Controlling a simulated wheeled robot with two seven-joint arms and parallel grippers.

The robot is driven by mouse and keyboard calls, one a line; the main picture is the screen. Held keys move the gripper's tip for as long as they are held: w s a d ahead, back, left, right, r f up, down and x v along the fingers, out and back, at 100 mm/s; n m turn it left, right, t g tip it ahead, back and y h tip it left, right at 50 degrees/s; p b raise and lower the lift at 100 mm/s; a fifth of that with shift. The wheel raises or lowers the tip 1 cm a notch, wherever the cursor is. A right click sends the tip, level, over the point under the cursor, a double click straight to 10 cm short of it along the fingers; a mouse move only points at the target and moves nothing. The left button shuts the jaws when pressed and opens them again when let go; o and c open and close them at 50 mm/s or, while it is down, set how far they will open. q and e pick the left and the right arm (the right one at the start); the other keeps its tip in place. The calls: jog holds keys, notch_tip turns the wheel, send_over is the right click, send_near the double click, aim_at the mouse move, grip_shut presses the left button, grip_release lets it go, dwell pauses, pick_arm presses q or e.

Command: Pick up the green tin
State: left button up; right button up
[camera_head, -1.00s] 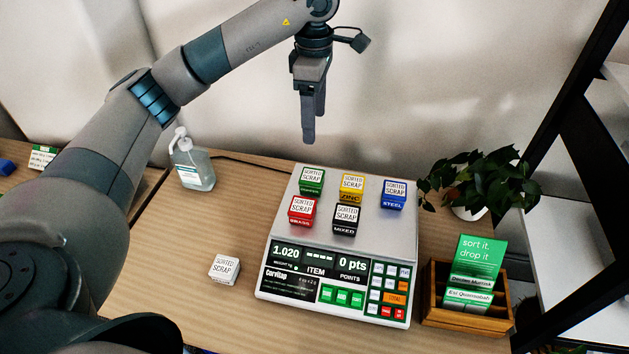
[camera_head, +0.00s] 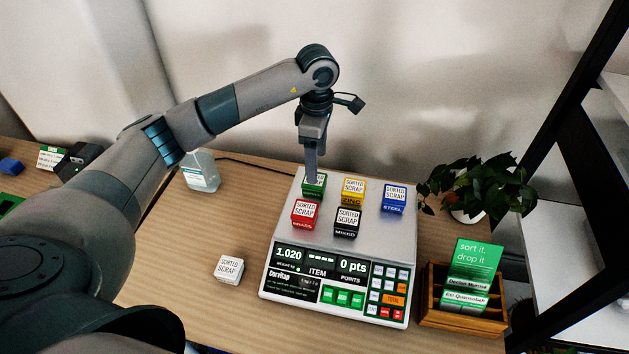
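The green tin (camera_head: 314,187) stands at the back left of the scale's (camera_head: 372,229) metal plate, with a white "Sorted Scrap" label on top. My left gripper (camera_head: 312,180) points straight down at the green tin. Its fingertips overlap the tin's top in the picture and cover part of the label. The fingers line up one behind the other from this side, so I cannot tell whether they are open or shut, or touching the tin. My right gripper is not in view.
On the plate, close by, stand a red tin (camera_head: 304,215), a yellow tin (camera_head: 353,190), a black tin (camera_head: 347,222) and a blue tin (camera_head: 394,199). A white tin (camera_head: 229,269) sits on the table. A pump bottle (camera_head: 201,172), plant (camera_head: 485,185) and wooden card box (camera_head: 462,316) flank the scale.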

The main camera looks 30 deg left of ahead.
pick_arm(q)
jog(key=shift+f, duration=0.85)
jog(key=shift+a+f+p, duration=0.15)
jog(key=shift+f+p, duration=0.35)
jog(key=shift+p, duration=0.2)
notch_tip(320, 180, down, 3)
jog(key=shift+a+p, duration=0.15)
jog(key=shift+p, duration=0.65)
jog(key=shift+f, duration=0.6)
